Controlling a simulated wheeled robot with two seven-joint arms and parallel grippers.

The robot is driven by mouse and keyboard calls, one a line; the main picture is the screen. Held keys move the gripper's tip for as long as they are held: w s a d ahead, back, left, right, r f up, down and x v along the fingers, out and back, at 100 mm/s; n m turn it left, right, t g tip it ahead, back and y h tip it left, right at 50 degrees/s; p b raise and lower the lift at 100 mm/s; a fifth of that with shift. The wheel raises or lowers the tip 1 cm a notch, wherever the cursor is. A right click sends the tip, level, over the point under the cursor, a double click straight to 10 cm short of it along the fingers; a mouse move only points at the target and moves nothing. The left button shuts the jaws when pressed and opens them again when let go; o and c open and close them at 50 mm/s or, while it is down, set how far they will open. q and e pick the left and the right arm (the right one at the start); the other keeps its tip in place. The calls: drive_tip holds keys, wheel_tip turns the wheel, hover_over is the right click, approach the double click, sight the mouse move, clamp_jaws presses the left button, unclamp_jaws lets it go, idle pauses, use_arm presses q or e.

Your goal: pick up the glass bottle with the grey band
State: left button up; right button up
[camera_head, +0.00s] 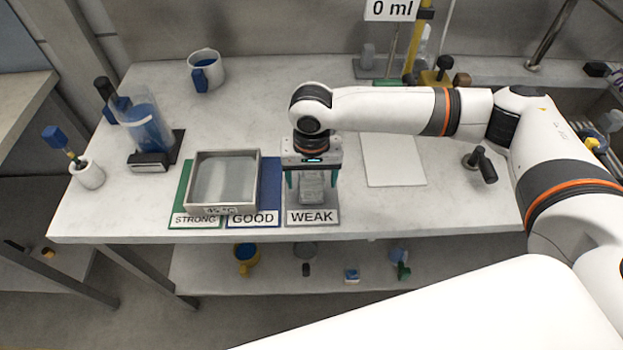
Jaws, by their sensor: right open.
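A small clear glass bottle (312,188) stands on the grey mat labelled WEAK (312,217) near the table's front edge. Its upper part is hidden by my right gripper, and I cannot make out its band clearly. My right gripper (312,186) points down over it. Its teal fingers are apart, one on the left and one on the right of the bottle. I cannot tell if either finger touches the glass. My left gripper is not in view.
A metal tray (256,168) sits over the green STRONG and blue GOOD mats, just left of the bottle. A blue-filled jug (147,128), a mug (206,70) and a small white pot (89,175) stand further left. A white pad (393,160) lies right of the gripper.

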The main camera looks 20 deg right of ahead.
drive_tip(key=c, duration=1.3)
drive_tip(key=shift+o, duration=0.2)
